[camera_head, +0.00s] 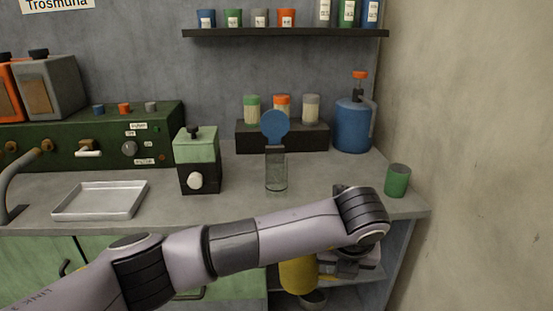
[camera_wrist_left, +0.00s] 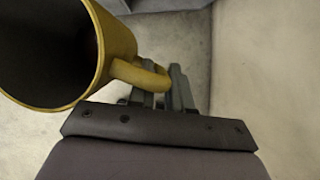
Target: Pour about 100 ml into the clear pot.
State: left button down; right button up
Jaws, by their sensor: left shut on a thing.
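The clear pot (camera_head: 276,180) stands upright on the counter near the middle of the head view. A blue disc (camera_head: 275,126) rises above its rim, perhaps a raised lid. My left gripper (camera_head: 345,264) hangs low in front of the counter, right of the pot and below the counter top. It is shut on the handle of a yellow jug (camera_head: 298,275), whose top is partly hidden by my arm. In the left wrist view my fingers (camera_wrist_left: 172,92) grip the handle of the jug (camera_wrist_left: 117,45). The jug's inside is dark, and I cannot tell what it holds.
A green cup (camera_head: 397,181) stands at the counter's right end, by the wall. A green-and-black canister (camera_head: 197,160) and a metal tray (camera_head: 100,201) are left of the pot. A blue pump bottle (camera_head: 353,125) stands behind. A dark bowl (camera_head: 313,300) sits low beneath the jug.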

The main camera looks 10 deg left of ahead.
aim_at(277, 177)
jog(key=i, duration=1)
